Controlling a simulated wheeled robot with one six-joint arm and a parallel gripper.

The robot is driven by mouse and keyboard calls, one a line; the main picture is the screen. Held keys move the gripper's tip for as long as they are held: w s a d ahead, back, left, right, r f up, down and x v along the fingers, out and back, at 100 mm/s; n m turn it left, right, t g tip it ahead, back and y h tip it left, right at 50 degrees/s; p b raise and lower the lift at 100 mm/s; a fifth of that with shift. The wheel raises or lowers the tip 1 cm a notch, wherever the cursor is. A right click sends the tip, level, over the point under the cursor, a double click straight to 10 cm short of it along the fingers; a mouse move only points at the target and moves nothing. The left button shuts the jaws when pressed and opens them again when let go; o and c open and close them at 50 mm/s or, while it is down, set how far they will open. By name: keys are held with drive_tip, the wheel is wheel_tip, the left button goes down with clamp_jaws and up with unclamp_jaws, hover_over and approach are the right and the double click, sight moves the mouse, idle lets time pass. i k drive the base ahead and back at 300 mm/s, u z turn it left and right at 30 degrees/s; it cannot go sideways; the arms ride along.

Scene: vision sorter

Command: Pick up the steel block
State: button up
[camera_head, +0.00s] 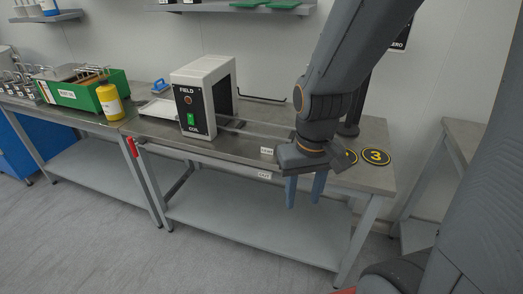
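I cannot make out a steel block in this view; part of the bench top is hidden behind my arm. My gripper (304,203) points down at the front edge of the middle bench (235,146), right of its centre. Its two blue fingers are apart, with nothing seen between them.
A white housing (222,68) labelled FIELD COIL stands on the bench, with rails running right from it. A black disc marked 3 (376,156) lies at the bench's right end. A yellow bottle (109,102) and green crate (82,94) stand at left.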

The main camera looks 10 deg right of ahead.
sight(266, 148)
drive_tip(key=z, duration=0.95)
drive_tip(key=i, duration=0.35)
drive_tip(key=u, duration=1.6)
